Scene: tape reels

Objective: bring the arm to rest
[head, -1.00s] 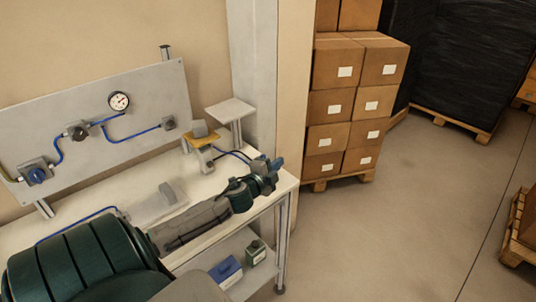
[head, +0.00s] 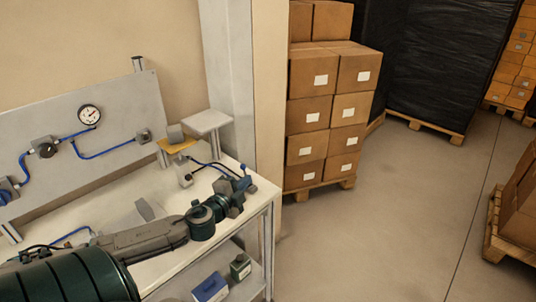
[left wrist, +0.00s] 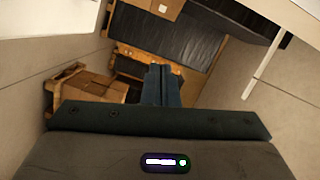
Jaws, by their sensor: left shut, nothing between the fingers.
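My left arm reaches in from the lower left of the head view, over the white workbench (head: 262,191). Its left gripper (head: 246,178) is at the bench's right end, with blue fingers closed together and nothing held. In the left wrist view the blue fingers (left wrist: 161,84) are also together, with floor, pallets and boxes beyond them. My right gripper is not in view.
A grey panel (head: 110,112) with a gauge, valves and blue hoses stands behind the bench. A small raised plate (head: 207,121) is near the pillar (head: 228,70). Stacked cartons (head: 308,112) stand on a pallet to the right. Open floor (head: 390,230) lies right of the bench.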

